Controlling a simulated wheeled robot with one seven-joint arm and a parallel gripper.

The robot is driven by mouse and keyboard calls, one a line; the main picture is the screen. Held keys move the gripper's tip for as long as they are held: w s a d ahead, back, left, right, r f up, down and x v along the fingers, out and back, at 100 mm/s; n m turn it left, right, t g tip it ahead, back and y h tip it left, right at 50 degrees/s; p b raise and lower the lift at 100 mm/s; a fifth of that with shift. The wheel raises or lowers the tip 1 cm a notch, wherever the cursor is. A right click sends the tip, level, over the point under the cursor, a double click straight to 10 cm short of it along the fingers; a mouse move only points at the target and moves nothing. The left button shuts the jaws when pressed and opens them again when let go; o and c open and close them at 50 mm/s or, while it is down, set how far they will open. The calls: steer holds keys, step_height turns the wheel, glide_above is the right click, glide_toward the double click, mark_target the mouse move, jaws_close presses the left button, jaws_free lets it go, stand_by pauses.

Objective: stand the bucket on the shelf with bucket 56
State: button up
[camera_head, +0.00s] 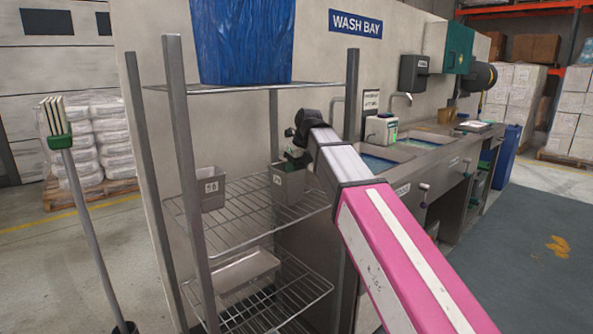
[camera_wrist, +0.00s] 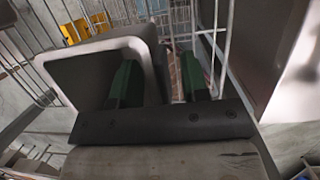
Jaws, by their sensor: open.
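A grey bucket (camera_head: 211,190) with a small pale number label, its digits too small to read surely, stands upright on the left of the middle wire shelf (camera_head: 240,222). A second grey bucket (camera_head: 288,184), also labelled, stands upright on the same shelf to its right, with a clear gap between. My gripper (camera_head: 296,158) is at this right bucket's top. In the wrist view, the bucket's pale rim (camera_wrist: 95,46) fills the left. My green fingers (camera_wrist: 160,80) are spread, the left one within the bucket's mouth and the right one outside its wall. Contact cannot be told.
Grey posts (camera_head: 187,170) frame the rack. A blue bag-like bin (camera_head: 240,40) stands on the top shelf, and a grey tray (camera_head: 247,267) lies on the lower shelf. The sink counter (camera_head: 430,150) is at the right. A brush on a pole (camera_head: 75,170) stands at the left.

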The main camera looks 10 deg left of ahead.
steer(key=v, duration=0.4)
steer(key=shift+r, duration=0.4)
steer(key=s+d, duration=0.6)
steer(key=d, duration=0.4)
steer(key=shift+d, duration=0.35)
steer(key=shift+w, duration=0.1)
